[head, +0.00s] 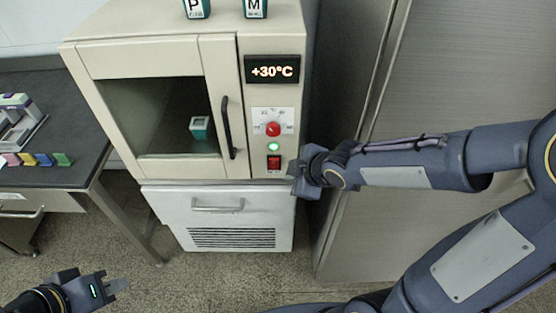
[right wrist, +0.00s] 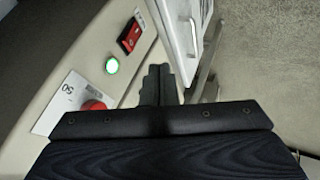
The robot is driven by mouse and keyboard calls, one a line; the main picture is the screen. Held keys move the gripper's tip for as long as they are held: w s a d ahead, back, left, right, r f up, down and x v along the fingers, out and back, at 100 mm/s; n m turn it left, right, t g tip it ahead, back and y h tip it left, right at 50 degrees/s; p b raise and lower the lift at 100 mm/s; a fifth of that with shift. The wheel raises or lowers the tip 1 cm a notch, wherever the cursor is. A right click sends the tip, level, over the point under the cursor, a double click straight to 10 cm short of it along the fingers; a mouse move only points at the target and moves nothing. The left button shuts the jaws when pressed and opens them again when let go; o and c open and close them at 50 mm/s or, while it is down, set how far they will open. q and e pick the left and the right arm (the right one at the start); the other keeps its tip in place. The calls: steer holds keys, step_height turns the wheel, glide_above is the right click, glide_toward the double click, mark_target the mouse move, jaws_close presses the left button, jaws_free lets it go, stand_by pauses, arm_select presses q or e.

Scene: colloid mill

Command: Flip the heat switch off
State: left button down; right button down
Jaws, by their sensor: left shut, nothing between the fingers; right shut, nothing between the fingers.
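The heat switch (head: 274,162) is a red rocker in a black frame, low on the right-hand panel of a cream oven (head: 150,55). A lit green lamp (head: 273,147) and a red knob (head: 273,129) sit above it, under a display (head: 272,70) reading +30°C. The right wrist view also shows the switch (right wrist: 131,36), the green lamp (right wrist: 112,66) and part of the red knob (right wrist: 93,105). My right gripper (head: 298,178) is shut and empty, just right of the switch and apart from it. My left gripper (head: 118,286) is shut and empty, low at the left.
The oven's glass door has a black handle (head: 229,128); a small teal-and-white block (head: 199,128) is inside. A white drawer unit (head: 222,217) stands below. A dark bench (head: 75,120) is at left, a tall grey metal cabinet (head: 455,75) at right. The floor in front is clear.

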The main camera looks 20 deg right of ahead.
steer(key=shift+a, duration=0.1)
steer(key=b, duration=0.4)
glide_toward(276, 165)
steer(key=w+a+f, duration=0.2)
steer(key=a+f, duration=0.2)
steer(key=shift+w+d+f, duration=0.3)
steer(key=shift+w+d, duration=0.1)
steer(key=shift+w, duration=0.1)
